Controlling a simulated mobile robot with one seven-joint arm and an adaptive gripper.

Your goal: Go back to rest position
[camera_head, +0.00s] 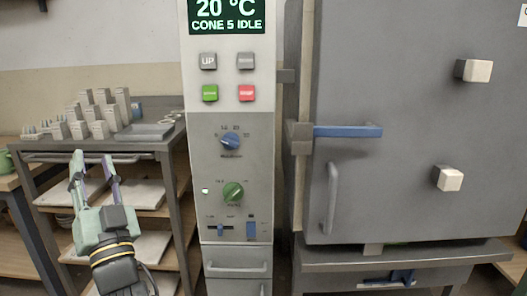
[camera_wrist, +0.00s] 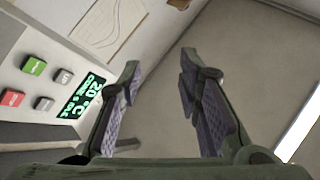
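My gripper (camera_head: 92,158) is at the lower left in the head view, pointing up in front of the metal cart. In the wrist view its two fingers (camera_wrist: 158,80) stand well apart. Nothing is between them, so it is open and empty. It touches nothing that I can see.
A control panel (camera_head: 230,130) with buttons, knobs and a lit display stands in the middle. A large grey kiln (camera_head: 420,110) with a blue handle (camera_head: 347,131) is at the right. A cart (camera_head: 165,148) at the left carries several grey blocks and a tray (camera_head: 145,132).

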